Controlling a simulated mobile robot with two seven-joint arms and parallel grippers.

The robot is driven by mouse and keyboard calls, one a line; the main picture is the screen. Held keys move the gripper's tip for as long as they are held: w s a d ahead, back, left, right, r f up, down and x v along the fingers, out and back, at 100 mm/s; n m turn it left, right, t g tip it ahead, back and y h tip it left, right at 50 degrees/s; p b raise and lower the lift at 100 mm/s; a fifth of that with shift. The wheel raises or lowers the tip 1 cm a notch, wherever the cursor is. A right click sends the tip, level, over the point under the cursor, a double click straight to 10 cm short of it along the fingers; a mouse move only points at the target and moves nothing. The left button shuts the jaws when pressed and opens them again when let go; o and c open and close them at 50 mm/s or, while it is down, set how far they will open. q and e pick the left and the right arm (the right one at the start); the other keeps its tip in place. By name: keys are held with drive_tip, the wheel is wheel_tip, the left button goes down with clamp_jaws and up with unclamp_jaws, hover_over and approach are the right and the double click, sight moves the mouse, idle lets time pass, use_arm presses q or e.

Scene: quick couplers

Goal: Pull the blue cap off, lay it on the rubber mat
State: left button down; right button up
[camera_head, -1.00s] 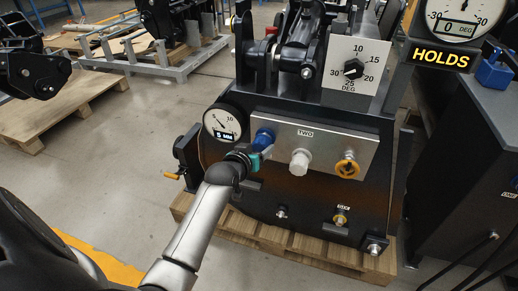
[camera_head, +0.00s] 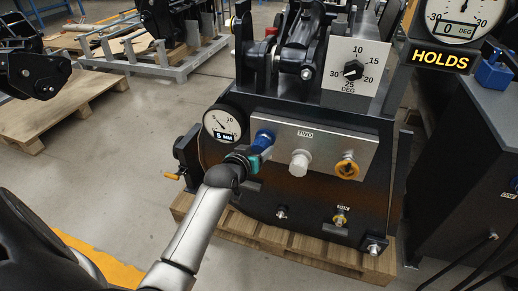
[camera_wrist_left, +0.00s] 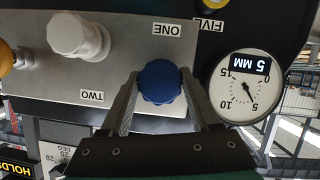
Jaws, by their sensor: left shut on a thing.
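The blue cap (camera_head: 265,137) is at the left end of a grey metal plate (camera_head: 325,143) on the front of a dark machine. In the left wrist view the blue cap (camera_wrist_left: 159,82) sits between the two fingers of my left gripper (camera_wrist_left: 158,92), beside the label ONE. My left gripper (camera_head: 260,148) is shut on the cap, with the cap at the plate; whether any gap lies behind it cannot be told. I cannot make out the rubber mat. My right gripper is not in view.
A white cap (camera_head: 299,162) and a yellow ring fitting (camera_head: 347,168) are along the same plate. A round gauge (camera_head: 222,124) reading 5 MM is close left of the cap. A wooden pallet (camera_head: 290,245) lies under the machine. A dark cabinet (camera_head: 465,190) stands right.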

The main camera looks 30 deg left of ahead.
use_arm(q)
drive_tip(key=shift+s+d+p, duration=0.25)
drive_tip(key=shift+s+p, duration=0.5)
drive_tip(key=shift+s, duration=0.25)
drive_tip(key=shift+s+d+p, duration=0.2)
drive_tip(key=shift+s+p, duration=0.5)
drive_tip(key=shift+s, duration=0.25)
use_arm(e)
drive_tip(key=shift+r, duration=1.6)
use_arm(q)
drive_tip(key=s+p, duration=0.1)
drive_tip(key=s, duration=0.1)
drive_tip(key=s+d+p, duration=0.1)
drive_tip(key=s+p, duration=0.1)
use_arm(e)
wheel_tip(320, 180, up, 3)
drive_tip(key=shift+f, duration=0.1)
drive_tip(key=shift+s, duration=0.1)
